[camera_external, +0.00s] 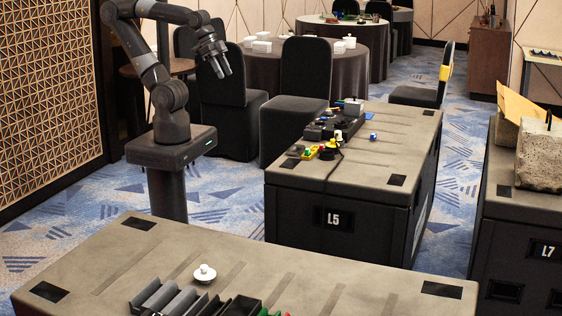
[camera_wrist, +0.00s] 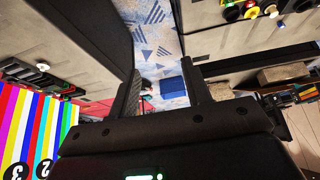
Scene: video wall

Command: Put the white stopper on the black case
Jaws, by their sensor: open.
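A small round white stopper-like piece (camera_external: 205,272) with a knob stands on the grey top of the nearest case (camera_external: 350,283). A black case marked L5 (camera_external: 290,212) with a grey top stands behind it, and one marked L7 (camera_external: 510,235) is at the right; which one the task means I cannot tell. My gripper (camera_external: 222,68) is raised at the upper left, open and empty, well apart from the white piece and the cases. In the wrist view its two fingers (camera_wrist: 162,58) are spread with carpet between them.
Dark trays (camera_external: 165,297) lie beside the white piece. A concrete block (camera_external: 540,155) stands on L7. Black chairs (camera_external: 305,75) and round tables are behind. Patterned carpet (camera_external: 445,245) separates the cases.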

